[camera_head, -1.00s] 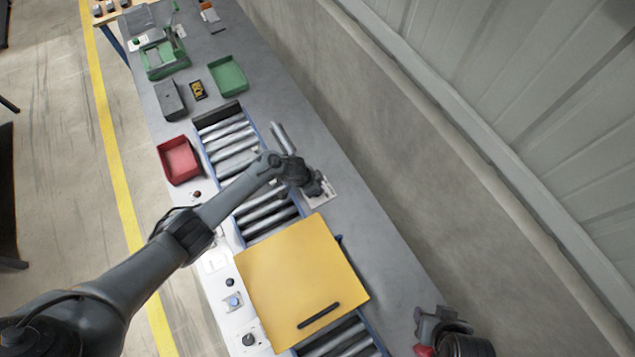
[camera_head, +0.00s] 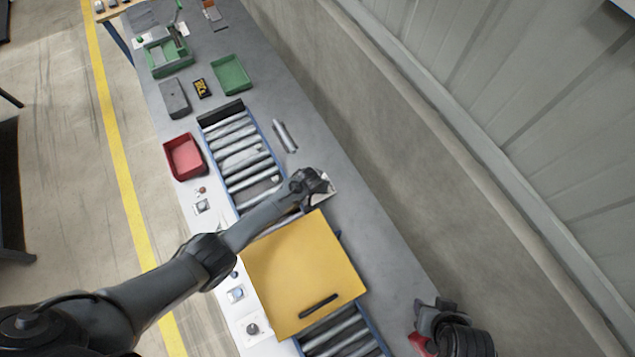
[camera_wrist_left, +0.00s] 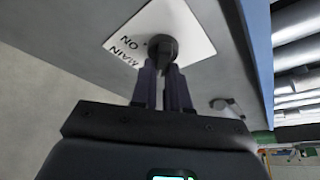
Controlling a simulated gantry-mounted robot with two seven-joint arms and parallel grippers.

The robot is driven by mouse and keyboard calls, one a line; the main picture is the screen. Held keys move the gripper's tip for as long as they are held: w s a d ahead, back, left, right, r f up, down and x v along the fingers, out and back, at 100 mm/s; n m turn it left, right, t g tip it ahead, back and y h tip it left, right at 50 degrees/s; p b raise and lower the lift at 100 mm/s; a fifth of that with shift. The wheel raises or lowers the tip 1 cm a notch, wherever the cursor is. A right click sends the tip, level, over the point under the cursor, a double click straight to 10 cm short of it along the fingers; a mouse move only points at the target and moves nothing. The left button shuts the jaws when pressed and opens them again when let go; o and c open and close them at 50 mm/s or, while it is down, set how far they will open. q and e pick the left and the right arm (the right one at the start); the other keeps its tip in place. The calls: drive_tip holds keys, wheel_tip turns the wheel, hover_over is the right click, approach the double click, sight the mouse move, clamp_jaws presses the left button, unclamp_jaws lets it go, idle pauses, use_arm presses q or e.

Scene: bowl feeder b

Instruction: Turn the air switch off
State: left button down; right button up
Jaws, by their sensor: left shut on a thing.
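A white plate (camera_wrist_left: 165,28) with a dark round knob (camera_wrist_left: 162,45) fills the top of the left wrist view. Its printing reads "MAIN" and "ON"; I see no word "air" on it. My left gripper (camera_wrist_left: 163,75) has its two fingers shut on the knob. In the head view the left gripper (camera_head: 322,186) is over the white plate (camera_head: 329,190), beside the roller track, and hides the knob. My right gripper (camera_head: 432,318) is at the bottom right, away from the plate; its jaws are unclear.
A yellow panel (camera_head: 305,270) covers part of the roller track (camera_head: 237,152). A white strip (camera_head: 238,318) with small controls runs along the left edge. A red bin (camera_head: 184,158) and green bin (camera_head: 231,76) stand farther up. A grey cylinder (camera_head: 285,136) lies right of the track.

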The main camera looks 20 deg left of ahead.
use_arm(q)
drive_tip(key=shift+n+y, duration=0.3)
drive_tip(key=shift+n, duration=0.3)
drive_tip(key=c, duration=1.1)
unclamp_jaws()
drive_tip(key=shift+m, duration=0.3)
